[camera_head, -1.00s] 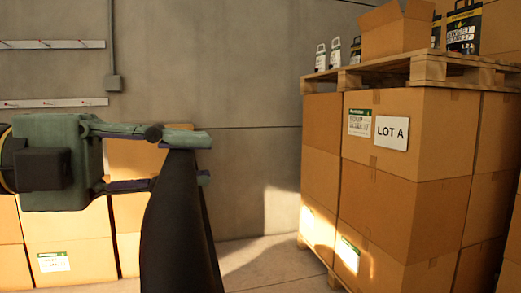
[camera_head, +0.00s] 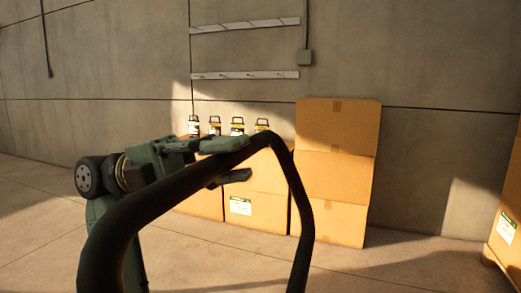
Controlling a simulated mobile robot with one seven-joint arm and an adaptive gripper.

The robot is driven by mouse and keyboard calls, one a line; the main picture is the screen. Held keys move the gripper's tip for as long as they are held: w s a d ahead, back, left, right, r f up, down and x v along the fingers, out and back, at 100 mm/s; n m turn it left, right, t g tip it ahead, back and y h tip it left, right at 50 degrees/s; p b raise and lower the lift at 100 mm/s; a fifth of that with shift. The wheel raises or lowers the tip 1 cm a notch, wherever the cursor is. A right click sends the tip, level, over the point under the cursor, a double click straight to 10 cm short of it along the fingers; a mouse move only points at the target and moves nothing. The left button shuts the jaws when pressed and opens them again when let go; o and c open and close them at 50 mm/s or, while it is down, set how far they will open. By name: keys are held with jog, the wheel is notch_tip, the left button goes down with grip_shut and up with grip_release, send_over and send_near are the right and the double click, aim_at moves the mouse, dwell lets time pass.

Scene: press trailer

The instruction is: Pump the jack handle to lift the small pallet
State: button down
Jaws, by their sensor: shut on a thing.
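The black jack handle (camera_head: 130,212) is a bent loop that fills the lower middle of the head view. Its top bar slopes up to the right and its right side runs down out of the picture. My green gripper (camera_head: 243,160) comes in from the left and is shut on the top bar near its right corner, one finger above and one below. The jack's body and the small pallet cannot be made out.
Stacked cardboard boxes (camera_head: 337,165) stand against the concrete wall, with several dark-topped bottles (camera_head: 237,126) on the lower stack. Wall rails (camera_head: 245,75) hang above. Another carton stack (camera_head: 508,225) cuts the right edge. The floor (camera_head: 40,200) is clear at left.

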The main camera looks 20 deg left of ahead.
jog(key=shift+w, duration=0.1)
jog(key=c, duration=1.4)
grip_release()
jog(key=shift+a, duration=0.1)
jog(key=v, duration=1.2)
